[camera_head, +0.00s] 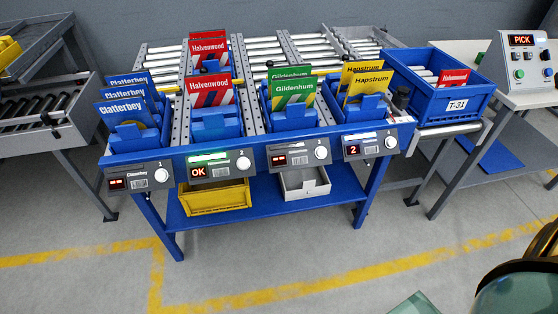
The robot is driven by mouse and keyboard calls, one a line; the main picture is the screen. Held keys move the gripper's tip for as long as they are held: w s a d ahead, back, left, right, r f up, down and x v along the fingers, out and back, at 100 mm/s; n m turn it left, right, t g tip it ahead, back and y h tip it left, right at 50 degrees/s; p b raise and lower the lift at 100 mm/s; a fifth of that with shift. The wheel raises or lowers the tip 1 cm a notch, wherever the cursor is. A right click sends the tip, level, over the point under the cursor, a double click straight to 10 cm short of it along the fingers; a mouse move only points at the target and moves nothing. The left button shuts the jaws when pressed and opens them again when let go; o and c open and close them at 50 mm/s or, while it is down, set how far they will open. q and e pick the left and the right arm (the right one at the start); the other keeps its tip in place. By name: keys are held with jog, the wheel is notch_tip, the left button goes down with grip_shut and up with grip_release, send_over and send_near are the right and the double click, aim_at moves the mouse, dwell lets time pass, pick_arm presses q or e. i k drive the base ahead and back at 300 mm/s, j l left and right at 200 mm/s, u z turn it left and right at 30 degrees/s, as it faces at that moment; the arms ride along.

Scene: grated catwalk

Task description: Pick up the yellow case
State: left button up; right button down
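A blue tote marked T-31 (446,103) stands right of the rack and holds a red case (453,78) and some pale items. Neither gripper can be made out in the head view. Dark, rounded parts at the bottom right edge seem to be mine.
Red Halvenwood (211,90), green Gildenhum (293,92) and blue Clatterbey cases (124,107) fill the other lanes. A yellow bin (214,197) and grey bin (304,183) sit on the lower shelf. A PICK control box (522,60) stands at right. The front floor is clear.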

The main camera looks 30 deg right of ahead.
aim_at(362, 83)
jog(key=z, duration=1.4)
